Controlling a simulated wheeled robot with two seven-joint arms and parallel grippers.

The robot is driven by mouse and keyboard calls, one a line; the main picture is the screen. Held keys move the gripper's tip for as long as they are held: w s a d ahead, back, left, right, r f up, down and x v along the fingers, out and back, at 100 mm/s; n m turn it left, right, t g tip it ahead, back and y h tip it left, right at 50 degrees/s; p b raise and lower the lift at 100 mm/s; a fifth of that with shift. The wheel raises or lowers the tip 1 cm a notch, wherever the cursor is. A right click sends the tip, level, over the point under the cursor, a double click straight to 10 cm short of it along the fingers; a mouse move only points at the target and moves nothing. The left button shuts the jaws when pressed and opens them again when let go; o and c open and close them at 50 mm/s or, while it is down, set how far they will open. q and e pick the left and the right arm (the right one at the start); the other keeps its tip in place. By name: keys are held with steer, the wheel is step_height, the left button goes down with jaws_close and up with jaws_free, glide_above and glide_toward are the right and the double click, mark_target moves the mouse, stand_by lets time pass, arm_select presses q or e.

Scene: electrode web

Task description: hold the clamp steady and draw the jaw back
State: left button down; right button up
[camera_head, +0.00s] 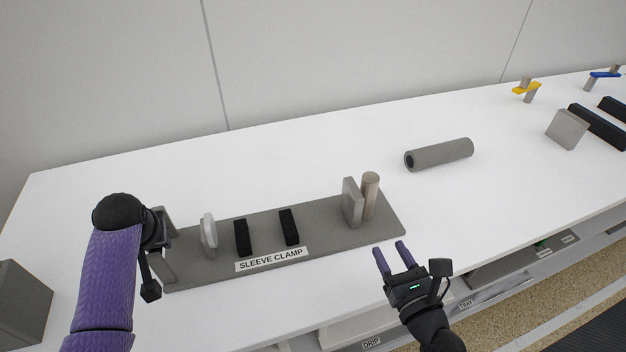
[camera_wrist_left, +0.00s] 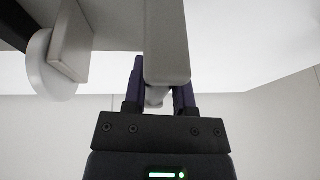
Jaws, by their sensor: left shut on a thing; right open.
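The sleeve clamp has a flat grey base (camera_head: 325,225) with a "SLEEVE CLAMP" label (camera_head: 271,259). On it stand a pale rounded pad (camera_head: 208,234), two black blocks (camera_head: 242,238), and a grey upright jaw (camera_head: 351,203) with a beige cylindrical post (camera_head: 370,194) beside it at the right end. My left gripper (camera_head: 163,238) is at the base's left end, its fingers mostly hidden. In the left wrist view my left gripper (camera_wrist_left: 155,90) is shut on a light grey bar (camera_wrist_left: 166,40) of the clamp. My right gripper (camera_head: 392,257) is open and empty, in front of the base's right end, apart from the jaw.
A grey hollow cylinder (camera_head: 440,154) lies behind and right of the clamp. A grey block (camera_head: 567,129), black bars (camera_head: 597,127) and yellow (camera_head: 526,88) and blue (camera_head: 605,74) handled parts stand far right. A dark grey box (camera_head: 22,305) is at left. Shelves are below the table's front edge.

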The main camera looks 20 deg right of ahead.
arm_select(q)
steer(key=shift+a+f, duration=0.1)
stand_by(0.3)
steer(key=c, duration=0.9)
jaws_free()
steer(key=o, duration=0.5)
steer(key=shift+w, duration=0.1)
steer(key=shift+o, duration=0.3)
